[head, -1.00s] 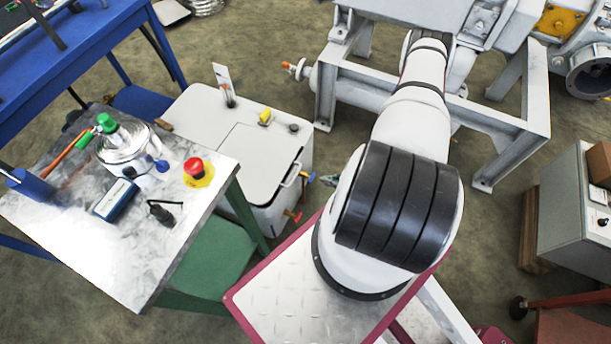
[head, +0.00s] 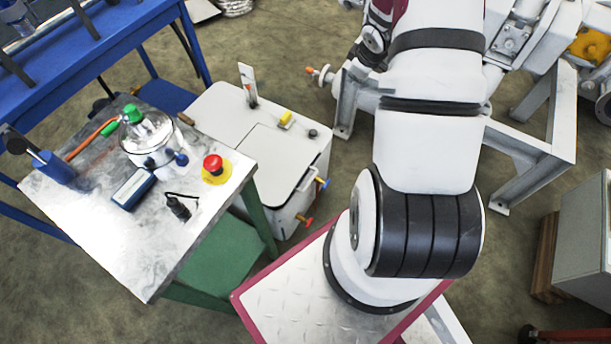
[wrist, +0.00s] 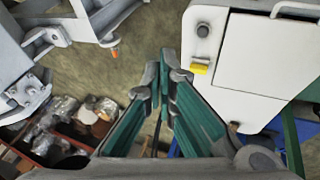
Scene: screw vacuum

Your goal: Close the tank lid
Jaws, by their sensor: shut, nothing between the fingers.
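The white tank (head: 215,125) stands on the floor beyond the metal-topped table. Its lid (head: 275,160) is a pale panel that lies flat on the top, with a handle (head: 306,181) at its front edge. Whether it is fully seated I cannot tell. In the wrist view the lid (wrist: 262,58) and its handle (wrist: 300,9) are at the upper right. My gripper (wrist: 168,62) has green fingers, shut and empty, over the floor to the left of the tank in that view. It does not touch the lid. I cannot make out its fingers in the head view.
The table (head: 140,245) holds a glass vessel and a red button (head: 213,164). A grey machine frame (head: 545,155) stands at right. A box of wrapped parts (wrist: 75,120) is at lower left.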

